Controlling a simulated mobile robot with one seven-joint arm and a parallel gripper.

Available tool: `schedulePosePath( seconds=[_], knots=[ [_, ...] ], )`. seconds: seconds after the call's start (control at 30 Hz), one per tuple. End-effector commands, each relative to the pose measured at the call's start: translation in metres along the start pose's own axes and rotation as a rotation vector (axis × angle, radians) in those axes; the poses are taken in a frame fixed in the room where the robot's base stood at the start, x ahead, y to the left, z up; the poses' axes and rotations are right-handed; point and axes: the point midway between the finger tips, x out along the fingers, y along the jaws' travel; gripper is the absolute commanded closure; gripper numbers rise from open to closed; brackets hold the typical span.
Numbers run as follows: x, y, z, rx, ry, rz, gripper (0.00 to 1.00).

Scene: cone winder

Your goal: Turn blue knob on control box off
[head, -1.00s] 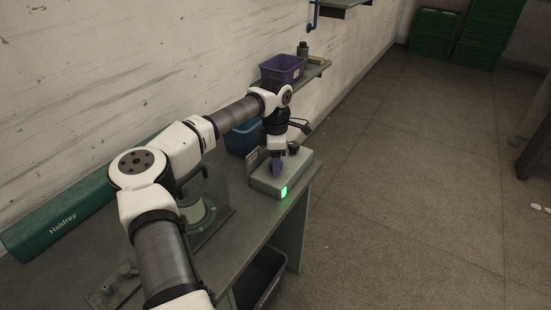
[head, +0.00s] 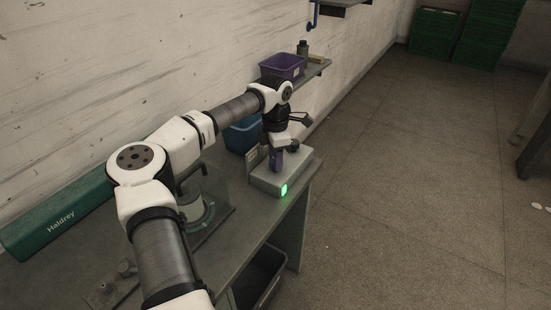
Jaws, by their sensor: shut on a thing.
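The control box (head: 266,180) is a low grey box at the right end of the bench, with a green lamp (head: 284,190) lit on its front corner. My gripper (head: 276,167) points down onto the top of the box, its purplish fingers shut on the blue knob. The knob itself is hidden by the fingers, so its angle cannot be told. A small dark knob stands on the box top, just right of my gripper.
A blue bin (head: 242,136) stands behind the box, and a purple bin (head: 283,66) sits on the shelf beyond. A clear-sided unit (head: 214,214) and a long green cover (head: 62,215) lie to the left. Open floor is on the right.

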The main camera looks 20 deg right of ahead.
Motion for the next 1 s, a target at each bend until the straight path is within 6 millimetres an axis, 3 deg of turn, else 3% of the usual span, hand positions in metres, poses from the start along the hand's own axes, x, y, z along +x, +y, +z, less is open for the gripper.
schedulePosePath(
  seconds=[0.6,1.0],
  knots=[
    [0.0005,-0.0003,0.0,-0.58,0.0,0.002,0.88],
    [0.0001,-0.0005,0.0002,-0.865,0.0,0.002,0.88]
  ],
)
